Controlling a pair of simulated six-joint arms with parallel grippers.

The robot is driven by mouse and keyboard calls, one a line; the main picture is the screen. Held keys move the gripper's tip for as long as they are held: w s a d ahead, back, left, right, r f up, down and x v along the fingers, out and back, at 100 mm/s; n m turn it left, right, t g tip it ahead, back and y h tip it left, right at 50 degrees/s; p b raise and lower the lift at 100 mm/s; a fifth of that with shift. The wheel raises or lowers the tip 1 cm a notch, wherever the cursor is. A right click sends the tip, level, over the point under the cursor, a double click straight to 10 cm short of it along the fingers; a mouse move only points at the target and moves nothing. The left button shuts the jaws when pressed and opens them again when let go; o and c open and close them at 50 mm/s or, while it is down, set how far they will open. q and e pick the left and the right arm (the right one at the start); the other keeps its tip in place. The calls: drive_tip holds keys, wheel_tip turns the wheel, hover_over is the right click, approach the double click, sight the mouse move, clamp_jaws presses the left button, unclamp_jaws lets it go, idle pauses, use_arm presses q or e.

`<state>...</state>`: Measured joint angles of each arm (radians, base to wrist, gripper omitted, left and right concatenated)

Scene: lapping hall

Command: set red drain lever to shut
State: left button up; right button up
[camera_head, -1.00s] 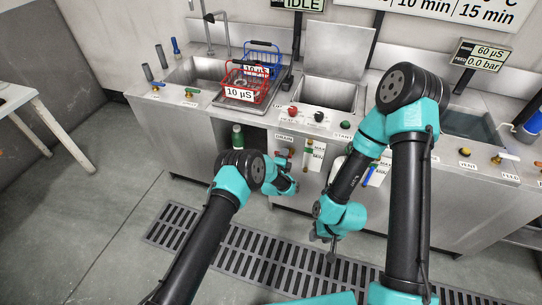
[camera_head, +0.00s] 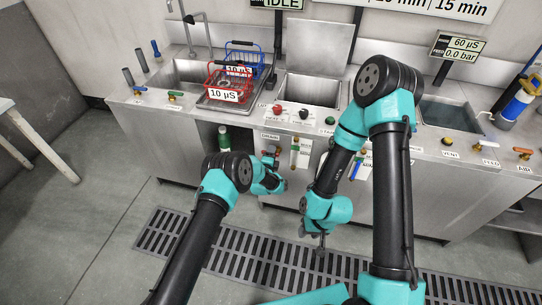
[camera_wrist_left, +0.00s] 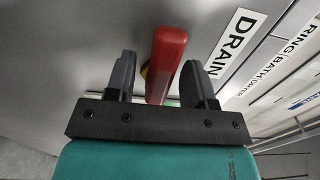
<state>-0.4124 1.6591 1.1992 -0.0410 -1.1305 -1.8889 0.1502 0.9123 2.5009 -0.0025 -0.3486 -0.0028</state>
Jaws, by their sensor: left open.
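The red drain lever (camera_wrist_left: 167,60) stands between the fingers of my left gripper (camera_wrist_left: 157,75) in the left wrist view. The fingers are open, one on each side of it, and a gap shows on both sides. The DRAIN label (camera_wrist_left: 236,38) is to its right. In the head view the left gripper (camera_head: 277,158) is at the cabinet front below the DRAIN label (camera_head: 271,136), largely hiding the lever. My right gripper (camera_head: 319,243) hangs low over the floor, away from the cabinet; its fingers are too small to read.
A green-capped bottle (camera_head: 223,138) stands in the open bay left of the drain. A gauge tube (camera_head: 294,152) and a blue lever (camera_head: 358,167) are to the right on the cabinet front. Red basket (camera_head: 229,82) and blue basket (camera_head: 241,57) sit above. A floor grate (camera_head: 240,252) runs below.

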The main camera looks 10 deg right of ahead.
use_arm(q)
drive_tip(key=v, duration=1.7)
drive_tip(key=shift+s, duration=0.25)
drive_tip(key=s+a+f+n+g+y, duration=0.1)
drive_tip(key=s+a+n+g+y, duration=0.1)
drive_tip(key=a+n+g, duration=0.5)
drive_tip(key=s+a+f+n+y, duration=0.1)
drive_tip(key=s+a+n+y, duration=0.3)
drive_tip(key=a, duration=0.8)
drive_tip(key=s+a+r+n+g, duration=0.2)
drive_tip(key=s+a+n+g, duration=0.2)
drive_tip(key=s+a+n, duration=0.3)
drive_tip(key=s+a+r+n+g+h, duration=0.1)
drive_tip(key=s+a+r+n+g, duration=0.1)
drive_tip(key=s+a+n+g, duration=0.2)
drive_tip(key=s+a+n, duration=0.3)
drive_tip(key=s, duration=0.5)
drive_tip(key=shift+r+h, duration=0.2)
drive_tip(key=shift+h, duration=0.1)
